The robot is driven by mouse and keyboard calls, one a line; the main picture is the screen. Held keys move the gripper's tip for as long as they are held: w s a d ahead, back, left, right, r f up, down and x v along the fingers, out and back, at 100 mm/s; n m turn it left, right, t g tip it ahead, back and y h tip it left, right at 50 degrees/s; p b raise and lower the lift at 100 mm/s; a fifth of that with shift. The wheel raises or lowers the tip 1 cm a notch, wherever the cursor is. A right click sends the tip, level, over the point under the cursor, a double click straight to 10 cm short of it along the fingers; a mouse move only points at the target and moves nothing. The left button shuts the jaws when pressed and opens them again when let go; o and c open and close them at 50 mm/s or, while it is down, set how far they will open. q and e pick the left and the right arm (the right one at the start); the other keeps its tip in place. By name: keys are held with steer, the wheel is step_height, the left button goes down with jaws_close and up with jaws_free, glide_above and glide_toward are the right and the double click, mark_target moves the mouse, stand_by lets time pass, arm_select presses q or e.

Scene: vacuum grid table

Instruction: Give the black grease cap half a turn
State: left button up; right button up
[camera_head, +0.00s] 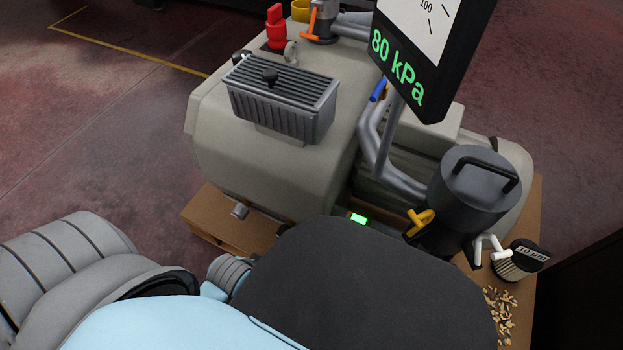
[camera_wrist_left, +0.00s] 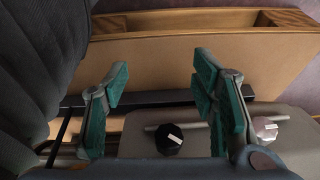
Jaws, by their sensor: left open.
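The black grease cap (camera_wrist_left: 169,140) shows in the left wrist view as a dark, many-sided knob with a white mark on its face. It sits on a pale grey body, low in the gap between my fingers. My left gripper (camera_wrist_left: 160,88) is open, its two teal-padded fingers on either side of the cap in the picture. I see no contact with the cap. In the head view I cannot make out this cap or the left gripper; my own arm and body cover the lower middle. My right gripper is in neither view.
A pale grey knob (camera_wrist_left: 266,128) is right of the cap, partly behind the right finger. A wooden pallet (camera_wrist_left: 200,50) lies beyond the fingers. The head view shows the large beige pump (camera_head: 215,130), a ribbed grey box (camera_head: 285,108) and a dark canister (camera_head: 475,190).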

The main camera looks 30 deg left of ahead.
arm_select(q)
steer(key=w+f+n+t, duration=0.3)
steer(key=w+f+t, duration=0.1)
steer(key=w+f, duration=0.1)
steer(key=n+t, duration=0.7)
steer(key=t, duration=0.3)
glide_toward(282, 239)
steer(key=shift+y, duration=0.3)
steer(key=w, duration=0.5)
steer(key=shift+w+f+p, duration=0.15)
steer(key=shift+w+p, duration=0.15)
steer(key=w, duration=0.5)
steer(key=shift+a+f+b, duration=0.1)
steer(key=shift+a+b, duration=0.1)
steer(key=shift+b, duration=0.1)
steer(key=shift+w, duration=0.45)
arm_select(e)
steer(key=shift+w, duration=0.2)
arm_select(q)
steer(key=shift+c, duration=0.2)
